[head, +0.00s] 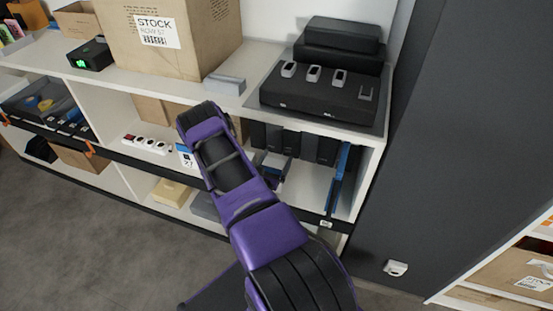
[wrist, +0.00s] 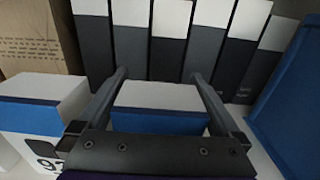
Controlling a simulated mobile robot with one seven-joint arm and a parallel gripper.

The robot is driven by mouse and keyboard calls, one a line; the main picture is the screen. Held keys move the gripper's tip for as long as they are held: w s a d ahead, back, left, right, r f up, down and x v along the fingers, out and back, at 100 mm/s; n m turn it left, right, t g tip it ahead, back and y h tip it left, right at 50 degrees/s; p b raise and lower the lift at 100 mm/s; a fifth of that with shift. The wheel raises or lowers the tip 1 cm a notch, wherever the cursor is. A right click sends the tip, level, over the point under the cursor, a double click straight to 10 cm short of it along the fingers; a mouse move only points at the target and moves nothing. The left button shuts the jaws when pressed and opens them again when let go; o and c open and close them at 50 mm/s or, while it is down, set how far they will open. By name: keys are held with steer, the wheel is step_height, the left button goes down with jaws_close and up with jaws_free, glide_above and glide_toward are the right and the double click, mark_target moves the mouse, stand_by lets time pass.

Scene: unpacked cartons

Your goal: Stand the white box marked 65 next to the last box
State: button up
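My gripper (wrist: 160,78) reaches into the middle shelf bay, its two fingers along the left and right sides of a white box with a blue band (wrist: 158,97). The fingers appear to press on its sides. No number shows on this face, so I cannot read a 65. In the head view the box (head: 272,164) is partly hidden by my wrist. Behind it stands a row of dark boxes with white upper parts (wrist: 170,50), upright side by side. The held box is in front of the row, apart from the blue upright item on the right.
A blue upright item (wrist: 292,100) stands at the bay's right side. Another white box with a blue band and a partly hidden number (wrist: 40,110) is close on the left. A brown carton (wrist: 35,35) is behind it. The shelf board (head: 300,120) lies above.

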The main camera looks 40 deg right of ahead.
steer(key=p+v, duration=0.1)
steer(key=v, duration=1.1)
steer(key=shift+r, duration=0.15)
